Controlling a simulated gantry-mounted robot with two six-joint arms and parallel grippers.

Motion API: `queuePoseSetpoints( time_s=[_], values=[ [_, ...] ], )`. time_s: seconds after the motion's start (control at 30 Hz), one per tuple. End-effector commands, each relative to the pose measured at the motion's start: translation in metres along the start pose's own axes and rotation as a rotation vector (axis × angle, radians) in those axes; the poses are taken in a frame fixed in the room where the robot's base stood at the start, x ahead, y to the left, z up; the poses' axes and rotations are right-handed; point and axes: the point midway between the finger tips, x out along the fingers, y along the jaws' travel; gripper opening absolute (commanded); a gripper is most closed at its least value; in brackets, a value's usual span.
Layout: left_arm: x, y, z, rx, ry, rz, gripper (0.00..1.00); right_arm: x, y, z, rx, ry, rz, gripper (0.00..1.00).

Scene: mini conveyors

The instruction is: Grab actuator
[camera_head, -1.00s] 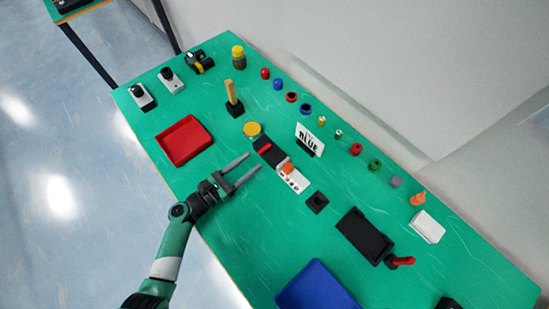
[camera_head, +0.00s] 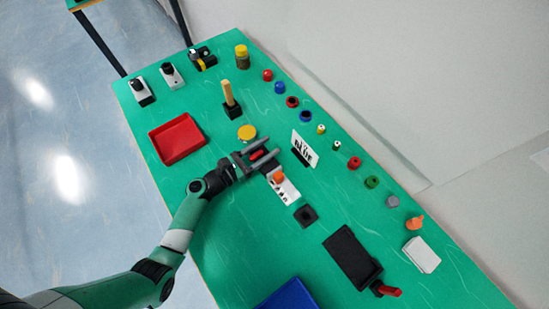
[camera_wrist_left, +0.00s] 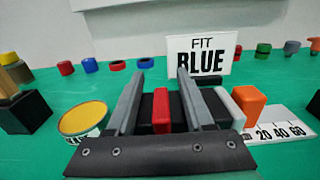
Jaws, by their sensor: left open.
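A small device with a black section, a red block (camera_head: 257,154) and a white scale strip (camera_head: 285,187) carrying an orange block (camera_head: 278,175) lies mid-table; I cannot tell which part is called the actuator. My left gripper (camera_head: 271,147) is open over its black section. In the left wrist view the red block (camera_wrist_left: 161,110) sits between the two spread fingers (camera_wrist_left: 160,75), with none visibly closed on it. The orange block (camera_wrist_left: 248,103) and the strip marked 20 40 60 (camera_wrist_left: 277,130) are right of the fingers. My right gripper is not in view.
A yellow-topped disc (camera_head: 247,132) lies close beside the fingers. A sign reading FIT BLUE (camera_wrist_left: 201,55) stands behind them. A red tray (camera_head: 178,139), a black tray (camera_head: 351,257) and a blue tray (camera_head: 290,295) are around. Several small coloured parts line the far edge.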

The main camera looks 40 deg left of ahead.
Motion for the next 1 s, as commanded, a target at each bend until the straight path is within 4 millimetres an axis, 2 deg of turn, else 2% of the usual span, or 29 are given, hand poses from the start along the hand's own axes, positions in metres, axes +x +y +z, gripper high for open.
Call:
queuePoseSetpoints(
  time_s=[0.27, 0.57, 1.0],
  values=[
    [0.0021, 0.002, -0.0002, 0.0, 0.001, 0.006, 0.53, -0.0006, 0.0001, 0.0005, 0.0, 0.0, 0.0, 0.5],
    [0.0022, 0.0019, 0.0, 0.0, 0.001, 0.005, 0.0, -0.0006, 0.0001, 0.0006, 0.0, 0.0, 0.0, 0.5],
    [0.0021, 0.0019, -0.0001, 0.0, 0.001, 0.005, 0.0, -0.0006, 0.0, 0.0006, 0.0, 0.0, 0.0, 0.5]
  ],
)
